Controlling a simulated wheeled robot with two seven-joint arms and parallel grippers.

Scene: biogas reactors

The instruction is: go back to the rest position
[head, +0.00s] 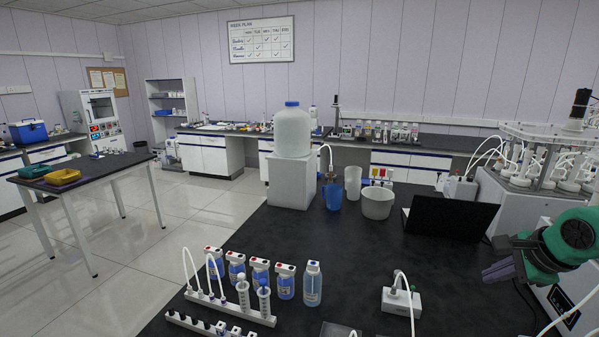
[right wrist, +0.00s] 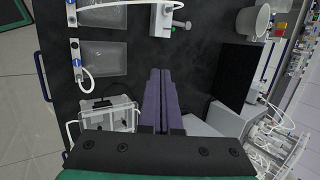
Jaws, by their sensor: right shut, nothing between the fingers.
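My right gripper (head: 497,271) comes in at the right edge of the head view, on a green and dark arm. Its purple fingers are closed together with nothing between them. In the right wrist view the same fingers (right wrist: 161,88) point up the picture, over the black bench top (right wrist: 180,60). My left gripper is in neither view.
Several blue-labelled bottles (head: 285,282) and a white tube rack (head: 230,308) stand at the bench's front left. A small white device (head: 401,301) with a tube is at front middle. A white reactor unit (head: 520,205) stands behind my right gripper.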

